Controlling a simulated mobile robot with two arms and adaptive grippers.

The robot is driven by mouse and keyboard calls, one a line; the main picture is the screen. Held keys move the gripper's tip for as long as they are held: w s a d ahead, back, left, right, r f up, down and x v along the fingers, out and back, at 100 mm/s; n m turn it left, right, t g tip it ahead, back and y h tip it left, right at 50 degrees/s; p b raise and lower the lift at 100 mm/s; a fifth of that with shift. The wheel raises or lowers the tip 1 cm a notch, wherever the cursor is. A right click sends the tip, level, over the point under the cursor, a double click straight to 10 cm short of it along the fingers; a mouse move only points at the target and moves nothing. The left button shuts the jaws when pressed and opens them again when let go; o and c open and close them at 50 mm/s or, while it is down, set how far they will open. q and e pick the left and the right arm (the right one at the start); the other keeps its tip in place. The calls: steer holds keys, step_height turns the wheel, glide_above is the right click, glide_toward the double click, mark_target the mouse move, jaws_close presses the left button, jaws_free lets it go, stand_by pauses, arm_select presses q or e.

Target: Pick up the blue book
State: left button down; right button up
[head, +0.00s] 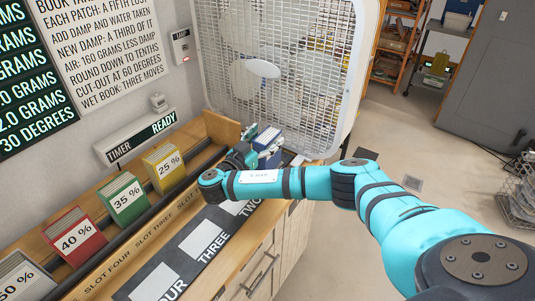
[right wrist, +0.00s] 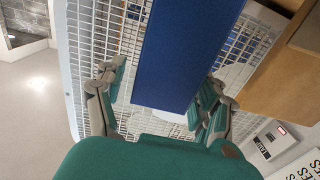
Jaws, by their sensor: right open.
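The blue book (head: 267,139) stands at the far end of the wooden bench, just in front of the white box fan. My right gripper (head: 246,152) is beside it and partly hides it. In the right wrist view the blue book (right wrist: 188,50) shows as a broad blue face between the two spread green fingers of my right gripper (right wrist: 163,88). The fingers are open, with a gap visible on the left; whether the right finger touches the book I cannot tell. My left gripper is not in view.
The white box fan (head: 268,65) stands close behind the book. Yellow (head: 163,169), green (head: 125,198), red (head: 78,236) and grey (head: 22,278) labelled blocks stand in a row along the bench. A dark mat (head: 230,231) with white patches lies along the bench front.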

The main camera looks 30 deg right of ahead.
steer(key=shift+w+d, duration=0.25)
steer(key=shift+d, duration=0.4)
steer(key=shift+r, duration=0.1)
jaws_close()
